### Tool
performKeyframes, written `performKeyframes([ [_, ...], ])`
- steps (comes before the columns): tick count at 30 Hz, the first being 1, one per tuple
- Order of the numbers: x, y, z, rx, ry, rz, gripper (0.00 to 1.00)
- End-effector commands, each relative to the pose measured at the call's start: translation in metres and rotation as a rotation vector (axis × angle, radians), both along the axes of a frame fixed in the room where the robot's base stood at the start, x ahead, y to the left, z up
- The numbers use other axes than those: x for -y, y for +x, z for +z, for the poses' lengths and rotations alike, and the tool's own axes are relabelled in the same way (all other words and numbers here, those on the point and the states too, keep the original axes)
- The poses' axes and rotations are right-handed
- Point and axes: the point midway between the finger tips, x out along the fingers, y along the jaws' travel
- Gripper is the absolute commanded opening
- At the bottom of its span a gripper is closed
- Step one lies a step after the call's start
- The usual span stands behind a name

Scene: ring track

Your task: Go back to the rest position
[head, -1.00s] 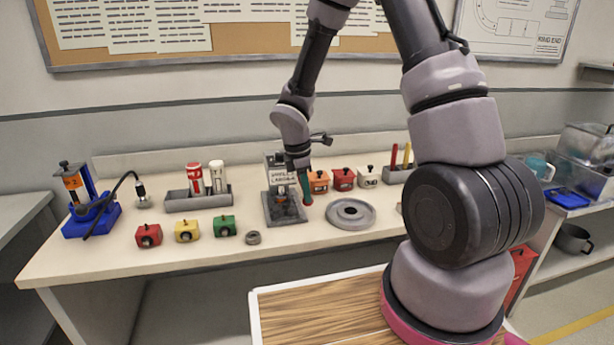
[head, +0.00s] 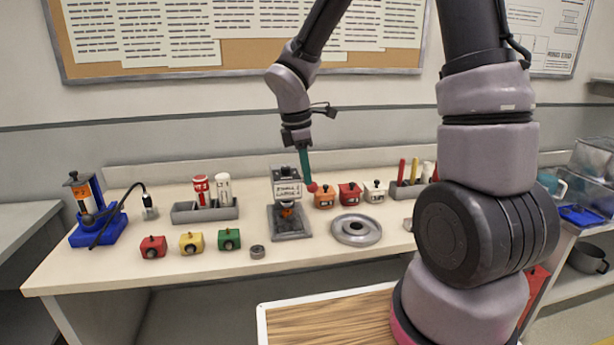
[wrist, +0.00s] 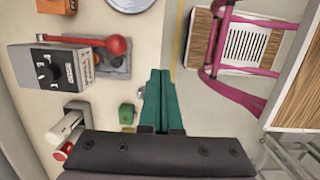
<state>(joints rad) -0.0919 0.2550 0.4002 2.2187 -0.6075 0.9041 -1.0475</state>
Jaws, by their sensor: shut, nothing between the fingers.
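My gripper (head: 307,178) shows in the head view as two green fingers pointing down, above the table and in front of the wall. In the wrist view my gripper (wrist: 160,78) has its green fingers together with nothing between them. In the head view the fingertips appear just beside the red knob (head: 312,187) of a grey device (head: 287,190) with a label plate. The wrist view shows the red knob (wrist: 117,45) to the left of the fingers, apart from them in the picture.
The table (head: 190,272) holds red, yellow and green blocks (head: 191,242) in front, a grey tray (head: 205,213) with two cylinders, a round grey disc (head: 356,230), and a blue device (head: 95,212) at left. Several coloured boxes (head: 349,193) stand behind.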

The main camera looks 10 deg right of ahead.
Motion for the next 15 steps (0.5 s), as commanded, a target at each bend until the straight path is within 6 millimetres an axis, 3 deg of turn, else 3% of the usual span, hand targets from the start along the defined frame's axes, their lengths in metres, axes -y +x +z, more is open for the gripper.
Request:
performKeyframes([
  [11,0.0,0.0,0.0,0.001,0.0,-0.001,0.0],
  [15,0.007,-0.001,0.013,0.031,0.008,-0.073,0.0],
])
